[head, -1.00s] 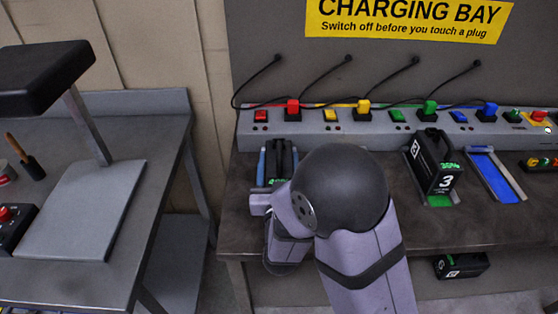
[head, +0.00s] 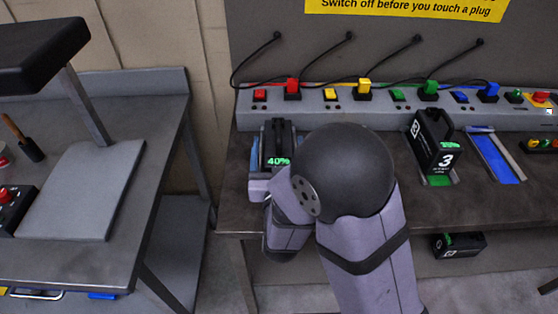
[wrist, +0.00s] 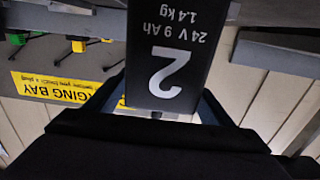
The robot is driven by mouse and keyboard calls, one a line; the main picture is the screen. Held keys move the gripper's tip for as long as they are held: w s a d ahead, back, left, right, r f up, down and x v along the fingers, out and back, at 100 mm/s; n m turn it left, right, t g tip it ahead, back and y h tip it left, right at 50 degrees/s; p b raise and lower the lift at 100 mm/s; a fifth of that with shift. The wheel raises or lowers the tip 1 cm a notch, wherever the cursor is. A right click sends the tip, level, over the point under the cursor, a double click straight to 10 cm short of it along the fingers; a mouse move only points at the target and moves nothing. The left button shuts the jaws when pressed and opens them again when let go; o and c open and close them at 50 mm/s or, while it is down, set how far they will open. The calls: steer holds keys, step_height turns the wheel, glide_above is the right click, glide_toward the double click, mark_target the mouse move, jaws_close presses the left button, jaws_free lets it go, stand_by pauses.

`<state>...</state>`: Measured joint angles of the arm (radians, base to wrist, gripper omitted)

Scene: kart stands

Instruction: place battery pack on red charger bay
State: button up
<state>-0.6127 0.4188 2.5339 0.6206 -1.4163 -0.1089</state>
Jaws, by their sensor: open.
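The battery pack (head: 278,138) is a black block with a handle and a green 40% display, upright at the left end of the bench, in front of the red switch. In the wrist view the pack (wrist: 165,60) shows a white 2. My gripper (head: 276,160) is open around the pack's lower part in the head view. In the wrist view my gripper (wrist: 160,108) has one finger on each side of the pack, and contact cannot be told. The red charger bay is not visible; the pack and my gripper cover that spot.
A power strip (head: 320,121) with coloured plugs (head: 292,87) runs behind. Battery 3 (head: 432,140) stands on the green bay (head: 440,181). The blue bay (head: 495,160) is empty. My arm hides the bench between. Another pack (head: 459,245) lies below. A side table (head: 150,180) stands left.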

steer(key=shift+s+r+p, duration=0.2)
steer(key=shift+s+p, duration=0.15)
steer(key=shift+p, duration=1.3)
steer(key=shift+s+p, duration=0.15)
steer(key=shift+p, duration=0.4)
steer(key=s+p, duration=0.2)
steer(key=p, duration=0.4)
steer(key=shift+s+f+b, duration=0.25)
steer(key=shift+s+b, duration=0.1)
steer(key=shift+s, duration=0.9)
